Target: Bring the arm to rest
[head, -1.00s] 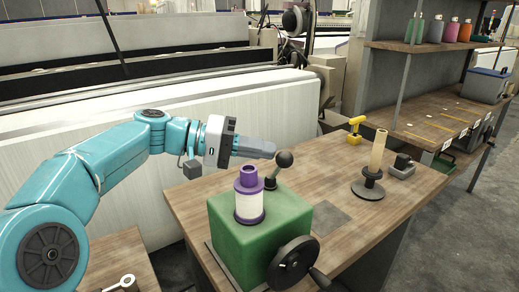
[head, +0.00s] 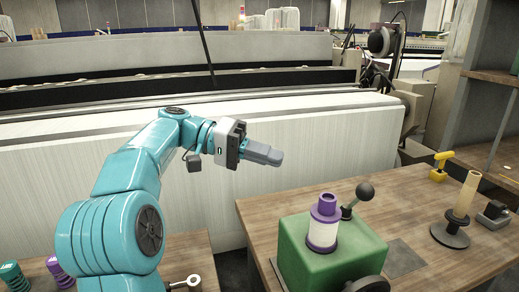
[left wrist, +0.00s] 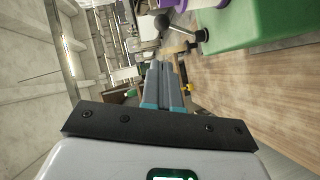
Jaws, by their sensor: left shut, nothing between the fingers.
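My left arm (head: 120,190) comes in from the left in the head view, teal and bent at the elbow. My left gripper (head: 278,157) is shut and empty. It is in the air in front of the loom's white panel, up and left of the green block. In the left wrist view its grey fingers (left wrist: 165,85) lie side by side. My right gripper is out of view.
A wooden table (head: 410,210) holds a green block (head: 335,250) with a purple-and-white spool (head: 323,222) and a ball-knob lever (head: 364,192). A yellow tool (head: 440,165) and a tan cone on a dark stand (head: 463,200) are farther right. The loom's white panel (head: 310,140) stands behind.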

